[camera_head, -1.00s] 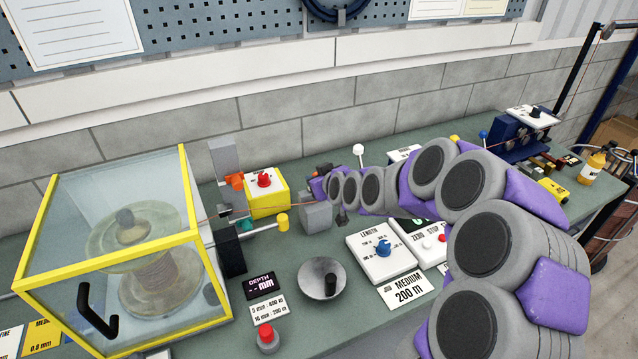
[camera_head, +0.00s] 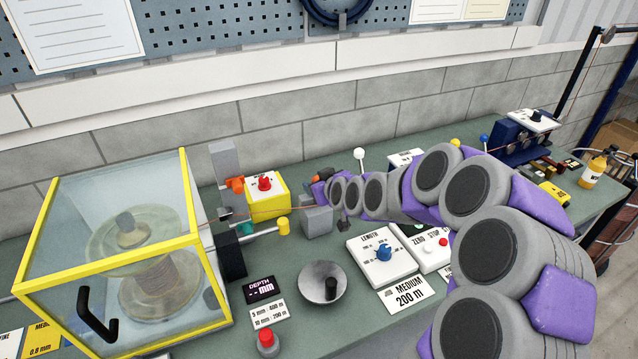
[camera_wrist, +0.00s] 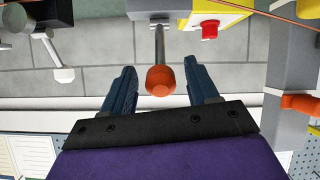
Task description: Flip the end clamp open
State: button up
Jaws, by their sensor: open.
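A lever with an orange ball knob (camera_wrist: 160,80) on a metal rod shows in the wrist view. My gripper (camera_wrist: 160,68) is open, with one dark finger on each side of the knob and gaps on both sides. In the head view my gripper (camera_head: 318,184) is small and partly hidden, beside the yellow box (camera_head: 268,205). A grey upright post with an orange fitting (camera_head: 235,184) stands left of that box; the fitting also shows in the wrist view (camera_wrist: 300,103). No label shows which orange part is the end clamp.
A grey block (camera_head: 317,222) stands just below my gripper. A white-knobbed lever (camera_head: 360,154) rises close behind my arm. The glazed spool guard (camera_head: 60,225) is at left. A length panel (camera_head: 375,268) and a round crank disc (camera_head: 322,284) are in front.

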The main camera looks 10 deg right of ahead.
jog(key=p+v, duration=0.2)
jog(key=v, duration=1.5)
